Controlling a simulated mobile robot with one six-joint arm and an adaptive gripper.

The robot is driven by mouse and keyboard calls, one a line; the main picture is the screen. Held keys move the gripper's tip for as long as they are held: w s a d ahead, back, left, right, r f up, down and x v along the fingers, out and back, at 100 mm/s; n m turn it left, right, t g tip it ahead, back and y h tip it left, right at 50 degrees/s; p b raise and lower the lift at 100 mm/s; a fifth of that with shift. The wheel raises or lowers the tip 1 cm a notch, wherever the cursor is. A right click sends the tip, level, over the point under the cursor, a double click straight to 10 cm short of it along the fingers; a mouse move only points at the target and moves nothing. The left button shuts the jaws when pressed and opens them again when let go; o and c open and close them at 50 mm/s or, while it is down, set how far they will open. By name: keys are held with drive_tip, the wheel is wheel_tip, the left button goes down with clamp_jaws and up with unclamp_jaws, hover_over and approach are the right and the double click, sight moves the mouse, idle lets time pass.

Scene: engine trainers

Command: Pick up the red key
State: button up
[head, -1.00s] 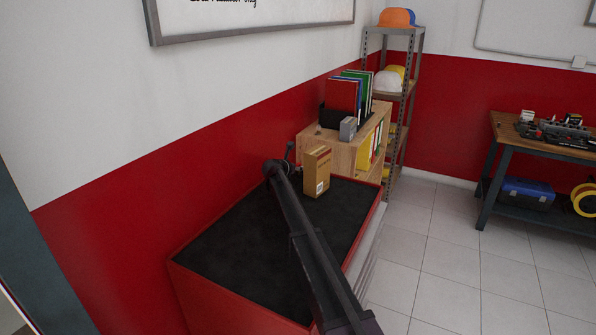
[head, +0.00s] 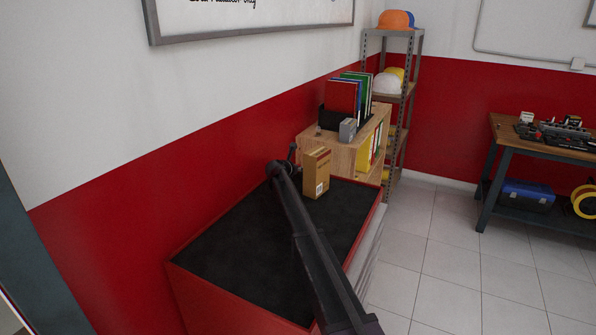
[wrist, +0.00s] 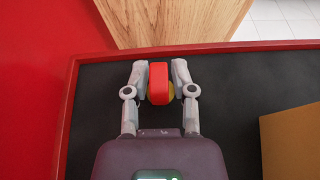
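The red key (wrist: 159,82) shows in the wrist view as a red head with a bit of yellow, brass-like part at its right side. It is at the far end of the black top of the red cabinet, near the wooden shelf unit. My gripper (wrist: 160,73) has one finger on each side of the red head, with narrow gaps and no clear contact. Whether the key rests on the top or is just above it is hard to tell. In the head view my gripper (head: 293,152) is small and dark, and the key is hidden.
A cardboard box (head: 317,173) stands on the cabinet's black top (head: 240,255), right of my gripper. It also shows in the wrist view (wrist: 292,140). The wooden shelf unit (head: 343,152) with folders is just beyond. The red wall is close on the left.

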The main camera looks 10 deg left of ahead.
clamp_jaws()
drive_tip(key=shift+r, duration=0.1)
wheel_tip(320, 180, up, 3)
drive_tip(key=p, duration=0.3)
drive_tip(key=shift+r, duration=0.2)
drive_tip(key=shift+s+r+p, duration=0.2)
drive_tip(key=shift+s+p, duration=0.1)
drive_tip(key=shift+p, duration=0.2)
drive_tip(key=s, duration=0.5)
drive_tip(key=s+a, duration=0.1)
drive_tip(key=s, duration=0.4)
drive_tip(key=s+r+p, duration=0.1)
drive_tip(key=s, duration=0.4)
drive_tip(key=shift+s+a, duration=0.15)
drive_tip(key=shift+a, duration=0.05)
